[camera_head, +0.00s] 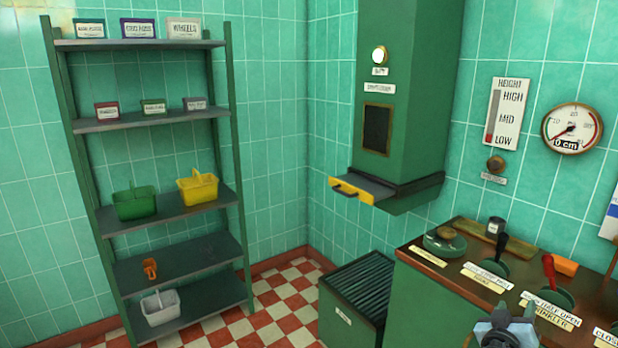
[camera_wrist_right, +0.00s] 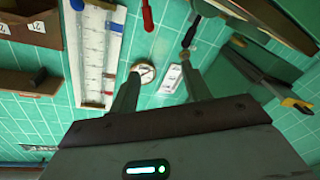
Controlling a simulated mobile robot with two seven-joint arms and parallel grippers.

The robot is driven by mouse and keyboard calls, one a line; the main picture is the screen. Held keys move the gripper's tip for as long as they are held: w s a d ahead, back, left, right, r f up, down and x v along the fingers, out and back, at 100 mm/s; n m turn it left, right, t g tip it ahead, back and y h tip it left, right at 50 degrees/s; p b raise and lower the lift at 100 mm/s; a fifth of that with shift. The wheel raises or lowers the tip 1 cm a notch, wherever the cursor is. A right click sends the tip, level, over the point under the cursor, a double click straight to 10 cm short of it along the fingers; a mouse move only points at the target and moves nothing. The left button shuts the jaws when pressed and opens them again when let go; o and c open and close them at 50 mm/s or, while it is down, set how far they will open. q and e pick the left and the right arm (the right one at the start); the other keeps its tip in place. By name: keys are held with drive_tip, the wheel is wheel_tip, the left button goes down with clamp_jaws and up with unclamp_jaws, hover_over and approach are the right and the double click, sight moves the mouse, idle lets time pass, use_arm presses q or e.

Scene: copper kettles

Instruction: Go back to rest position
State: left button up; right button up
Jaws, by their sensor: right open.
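My right gripper (camera_head: 507,328) shows at the bottom edge of the head view, in front of the green control desk (camera_head: 446,306). In the right wrist view its two fingers stand apart with nothing between them, so the gripper (camera_wrist_right: 161,88) is open and empty. Beyond the fingers, that view shows the wall gauge (camera_wrist_right: 144,72) and the height scale. My left gripper does not show in the head view.
The desk carries a black lever (camera_head: 501,244), a red lever (camera_head: 549,271) and an orange block (camera_head: 564,266). A shelf rack (camera_head: 165,209) holds baskets. Checkered floor between is clear.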

drive_tip(key=d+r+n, duration=0.1)
drive_tip(key=d, duration=0.4)
drive_tip(key=w+a+f+n+t+y, duration=0.1)
drive_tip(key=w+a+f+n+y, duration=0.15)
drive_tip(key=a+y, duration=0.35)
drive_tip(key=w+a+f+n+t+y, duration=0.1)
drive_tip(key=w+a+f+n+y, duration=0.1)
drive_tip(key=a+f+y, duration=0.4)
drive_tip(key=s+a+f+g, duration=0.1)
drive_tip(key=s+a+f, duration=0.5)
drive_tip(key=s+f, duration=0.15)
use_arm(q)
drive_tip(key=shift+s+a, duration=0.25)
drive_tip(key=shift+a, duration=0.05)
use_arm(e)
drive_tip(key=s+a+f+g+y, duration=0.1)
drive_tip(key=s+a+f, duration=0.2)
drive_tip(key=s, duration=0.9)
drive_tip(key=s+a+f+g+y, duration=0.1)
drive_tip(key=s+a+f, duration=0.3)
drive_tip(key=s, duration=0.9)
drive_tip(key=s+a+f+m+g+y, duration=0.1)
drive_tip(key=s+a+f+g, duration=0.2)
drive_tip(key=s, duration=1)
drive_tip(key=a, duration=0.3)
drive_tip(key=shift+f, duration=0.4)
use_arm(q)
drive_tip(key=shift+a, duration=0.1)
use_arm(e)
drive_tip(key=shift+s+a, duration=0.1)
